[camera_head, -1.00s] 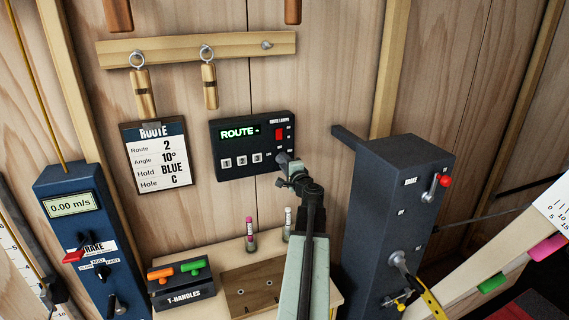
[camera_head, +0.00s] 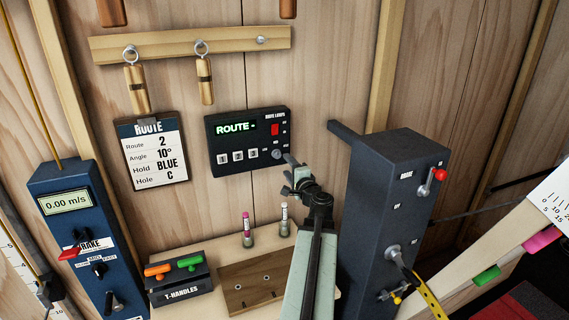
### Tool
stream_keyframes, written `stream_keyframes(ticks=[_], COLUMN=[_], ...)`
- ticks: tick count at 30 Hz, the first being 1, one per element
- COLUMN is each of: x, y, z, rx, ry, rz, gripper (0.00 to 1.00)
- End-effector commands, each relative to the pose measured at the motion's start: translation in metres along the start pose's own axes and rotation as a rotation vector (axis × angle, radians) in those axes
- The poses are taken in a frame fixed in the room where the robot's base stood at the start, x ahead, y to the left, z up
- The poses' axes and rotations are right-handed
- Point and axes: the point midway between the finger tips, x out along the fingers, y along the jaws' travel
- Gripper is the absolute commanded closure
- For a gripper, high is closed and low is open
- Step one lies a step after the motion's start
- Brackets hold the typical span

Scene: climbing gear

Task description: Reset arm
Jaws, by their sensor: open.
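My arm reaches up from the bottom middle, and my gripper (camera_head: 290,172) is at its far end. The gripper is open and holds nothing that I can see. It is just right of and below the lower right corner of the black route panel (camera_head: 247,141). The panel has a lit green "ROUTE" display, several numbered white buttons, a red switch and a round grey knob (camera_head: 277,153). The gripper appears apart from the knob. My forearm hides part of the wooden shelf below.
A dark box with levers (camera_head: 385,200) stands close right of my arm. A blue brake box (camera_head: 85,230) stands at left. A T-handle holder (camera_head: 180,285), a drilled wooden block (camera_head: 255,282) and two small markers (camera_head: 246,232) are on the shelf. A route card (camera_head: 152,158) hangs on the wall.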

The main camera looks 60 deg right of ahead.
Motion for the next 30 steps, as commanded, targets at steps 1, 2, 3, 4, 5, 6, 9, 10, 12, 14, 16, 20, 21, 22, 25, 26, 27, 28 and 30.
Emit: stream_keyframes(ticks=[1,2,3,4,5,6,9,10,12,14,16,20,21,22,25,26,27,28,30], x=[-0.001,0.0,0.0,0.0,0.0,0.0,0.0,0.0,0.001,0.003,0.01,0.029,0.032,0.033,0.029,0.025,0.018,0.011,-0.009], y=[0.0,0.0,0.0,0.0,0.0,0.0,0.0,0.0,0.0,0.001,0.006,0.025,0.034,0.041,0.067,0.075,0.086,0.095,0.117], z=[0.0,0.0,0.0,0.0,0.0,0.0,0.0,0.0,0.0,0.007,0.031,0.122,0.158,0.184,0.269,0.295,0.328,0.352,0.408], rx=[0.0,0.0,0.0,0.0,0.0,0.0,0.0,0.0,-0.001,-0.008,-0.035,-0.145,-0.19,-0.225,-0.347,-0.385,-0.438,-0.479,-0.582], ry=[0.0,0.0,0.0,0.0,0.0,0.0,0.0,0.0,-0.001,-0.014,-0.061,-0.241,-0.312,-0.365,-0.545,-0.6,-0.674,-0.73,-0.862], rz=[0.0,0.0,0.0,0.0,0.0,0.0,0.0,0.0,0.0,0.005,0.022,0.09,0.117,0.137,0.206,0.226,0.254,0.275,0.327], gripper=[0.47,0.47,0.47,0.47,0.47,0.47,0.47,0.47,0.47,0.47,0.47,0.47,0.47,0.47,0.47,0.47,0.47,0.47,0.47])
